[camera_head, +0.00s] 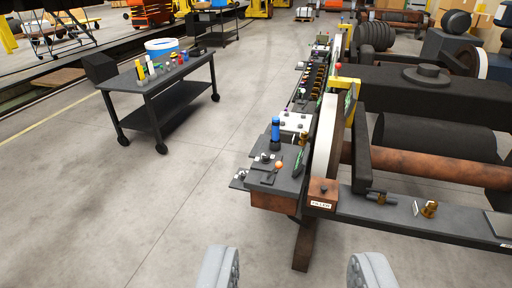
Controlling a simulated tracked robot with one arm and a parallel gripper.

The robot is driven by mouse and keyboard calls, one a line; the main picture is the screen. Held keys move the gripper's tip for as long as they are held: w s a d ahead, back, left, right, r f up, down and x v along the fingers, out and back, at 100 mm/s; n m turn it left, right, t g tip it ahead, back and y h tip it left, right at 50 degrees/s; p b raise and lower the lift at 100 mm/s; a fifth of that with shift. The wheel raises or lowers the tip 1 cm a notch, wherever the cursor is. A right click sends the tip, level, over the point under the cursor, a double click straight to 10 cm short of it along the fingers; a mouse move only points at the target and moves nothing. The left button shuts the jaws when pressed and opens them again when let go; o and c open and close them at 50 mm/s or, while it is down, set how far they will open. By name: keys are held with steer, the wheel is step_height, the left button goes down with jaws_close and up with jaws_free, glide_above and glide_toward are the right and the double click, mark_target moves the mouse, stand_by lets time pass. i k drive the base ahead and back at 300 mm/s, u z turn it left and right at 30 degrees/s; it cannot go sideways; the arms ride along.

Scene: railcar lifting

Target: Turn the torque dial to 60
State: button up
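My gripper (293,265) is at the bottom edge of the view. On the near end of the bench are small fittings, a blue cylinder (275,130), an orange-red knob (279,165) and a white block (294,122). I cannot pick out a torque dial or read any number at this size.
A wheeled black cart (163,78) with tools and a white-blue tub (162,46) stands at the left. A rusty post (303,245) and a dark beam (430,217) with a "FILLER" label are at the right. The floor (150,210) at the left is clear.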

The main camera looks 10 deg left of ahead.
mark_target(266, 159)
steer(key=i, duration=3)
steer(key=u, duration=0.15)
